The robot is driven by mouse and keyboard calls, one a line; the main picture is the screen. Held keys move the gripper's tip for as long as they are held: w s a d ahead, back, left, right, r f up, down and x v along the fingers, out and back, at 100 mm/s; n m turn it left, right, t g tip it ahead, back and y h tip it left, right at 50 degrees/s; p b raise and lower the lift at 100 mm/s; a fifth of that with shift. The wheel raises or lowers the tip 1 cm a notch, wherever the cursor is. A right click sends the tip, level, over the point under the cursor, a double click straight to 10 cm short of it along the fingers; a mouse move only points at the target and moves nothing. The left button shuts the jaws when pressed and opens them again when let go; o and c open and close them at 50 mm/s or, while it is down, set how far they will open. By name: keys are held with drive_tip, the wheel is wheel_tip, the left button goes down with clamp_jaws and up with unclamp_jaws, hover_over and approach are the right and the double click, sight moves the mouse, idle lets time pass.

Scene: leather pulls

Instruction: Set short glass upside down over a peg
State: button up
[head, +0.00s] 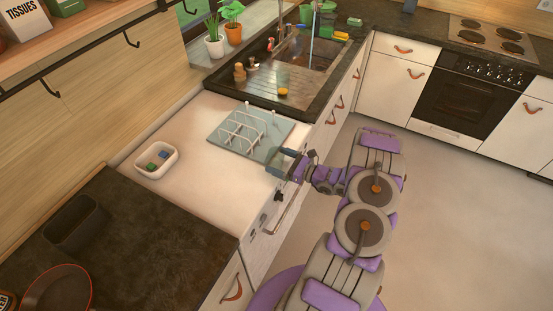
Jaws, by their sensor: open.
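A blue-grey drying rack (272,139) with white wire loops lies on the white counter, left of my gripper. White upright pegs (273,112) stand at its far side. My gripper (281,163) is open beside the rack's near right corner, its fingers pointing left. Whether the fingers touch the rack is too small to tell. I cannot make out a short glass on the rack, between the fingers or elsewhere.
A white dish (144,173) with small green and blue items sits on the white counter (205,185). The sink (310,60) lies beyond the rack. A dark pan (57,290) and a dark container (75,222) are at lower left.

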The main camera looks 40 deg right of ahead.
drive_tip(key=shift+w+a+r, duration=0.15)
drive_tip(key=shift+w+a, duration=0.55)
drive_tip(key=shift+d, duration=0.15)
drive_tip(key=shift+d, duration=0.35)
drive_tip(key=c, duration=0.5)
drive_tip(key=shift+a, duration=0.4)
drive_tip(key=c, duration=0.6)
drive_tip(key=shift+c, duration=0.5)
drive_tip(key=shift+d, duration=0.15)
drive_tip(key=shift+d+r, duration=0.1)
